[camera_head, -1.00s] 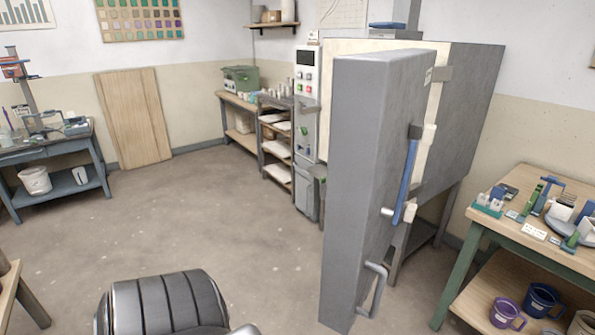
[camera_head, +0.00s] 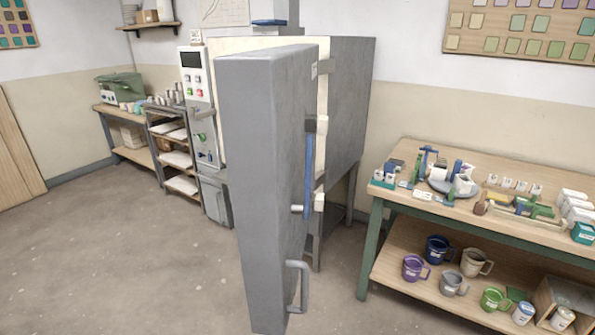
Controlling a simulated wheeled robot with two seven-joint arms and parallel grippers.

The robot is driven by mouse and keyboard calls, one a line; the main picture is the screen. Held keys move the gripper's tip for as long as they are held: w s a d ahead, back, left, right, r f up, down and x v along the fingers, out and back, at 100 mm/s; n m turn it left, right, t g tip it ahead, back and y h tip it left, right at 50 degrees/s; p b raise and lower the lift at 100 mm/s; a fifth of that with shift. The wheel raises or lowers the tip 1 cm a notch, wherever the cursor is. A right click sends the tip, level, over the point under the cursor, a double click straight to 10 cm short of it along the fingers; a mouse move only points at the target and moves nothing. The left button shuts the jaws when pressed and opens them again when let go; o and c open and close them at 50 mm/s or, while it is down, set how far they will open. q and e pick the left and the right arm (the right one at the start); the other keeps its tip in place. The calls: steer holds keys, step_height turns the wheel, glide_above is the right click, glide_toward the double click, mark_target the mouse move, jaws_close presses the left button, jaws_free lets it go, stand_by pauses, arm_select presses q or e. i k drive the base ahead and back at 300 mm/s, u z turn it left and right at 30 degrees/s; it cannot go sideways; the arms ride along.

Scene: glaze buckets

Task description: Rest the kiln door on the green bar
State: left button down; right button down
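The kiln door (camera_head: 267,180) is a thick grey slab that stands wide open in the middle of the head view, edge toward me. A blue vertical handle bar (camera_head: 308,172) with pale ends and a grey pull handle (camera_head: 299,286) are on its right face. The kiln (camera_head: 345,100) is the grey box behind it, with a cream front partly hidden by the door. A small green piece (camera_head: 200,137) shows on the grey panel left of the door; I cannot tell whether it is the green bar. Neither of my grippers is in view.
A workbench (camera_head: 420,210) with green legs stands at right, holding small tools and blocks. Its lower shelf has several mugs, including a purple mug (camera_head: 414,267). A shelf rack (camera_head: 175,150) and a green box (camera_head: 119,86) are at back left. The floor at left is clear.

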mark_target(268, 98)
steer(key=i, duration=0.95)
